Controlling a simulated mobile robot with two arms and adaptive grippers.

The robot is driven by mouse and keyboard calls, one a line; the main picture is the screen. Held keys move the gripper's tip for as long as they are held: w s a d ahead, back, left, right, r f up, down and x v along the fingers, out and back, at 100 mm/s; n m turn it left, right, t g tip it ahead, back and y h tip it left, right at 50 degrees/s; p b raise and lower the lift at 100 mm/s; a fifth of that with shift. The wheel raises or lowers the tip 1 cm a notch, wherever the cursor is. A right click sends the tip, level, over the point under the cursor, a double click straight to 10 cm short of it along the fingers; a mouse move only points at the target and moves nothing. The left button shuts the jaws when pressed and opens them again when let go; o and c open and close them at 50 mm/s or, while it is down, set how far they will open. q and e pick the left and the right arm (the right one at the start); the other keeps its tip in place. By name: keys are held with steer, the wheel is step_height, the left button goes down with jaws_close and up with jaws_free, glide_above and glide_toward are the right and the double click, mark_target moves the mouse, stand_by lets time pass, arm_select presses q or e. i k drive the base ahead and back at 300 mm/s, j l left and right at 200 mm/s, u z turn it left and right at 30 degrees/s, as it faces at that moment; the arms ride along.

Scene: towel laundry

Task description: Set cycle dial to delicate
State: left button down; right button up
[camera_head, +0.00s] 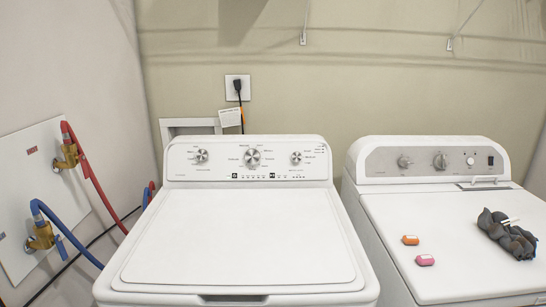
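A white top-load washer (130,283) stands in the middle with its lid (235,240) closed. Its rear control panel carries a large silver cycle dial (252,157) in the centre. Neither my left nor my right gripper is in view.
A second white machine (385,215) stands at the right. An orange block (410,240), a pink block (425,260) and a dark crumpled cloth (507,234) lie on its top. Red (88,170) and blue (75,240) hoses run from the left wall. A power cord (240,105) hangs behind the washer.

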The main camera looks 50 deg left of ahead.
mark_target(251, 156)
steer(key=u, duration=1.75)
steer(key=i+j+u, duration=0.2)
steer(key=j+u, duration=0.25)
steer(key=i+j+u, duration=0.25)
steer(key=u, duration=0.2)
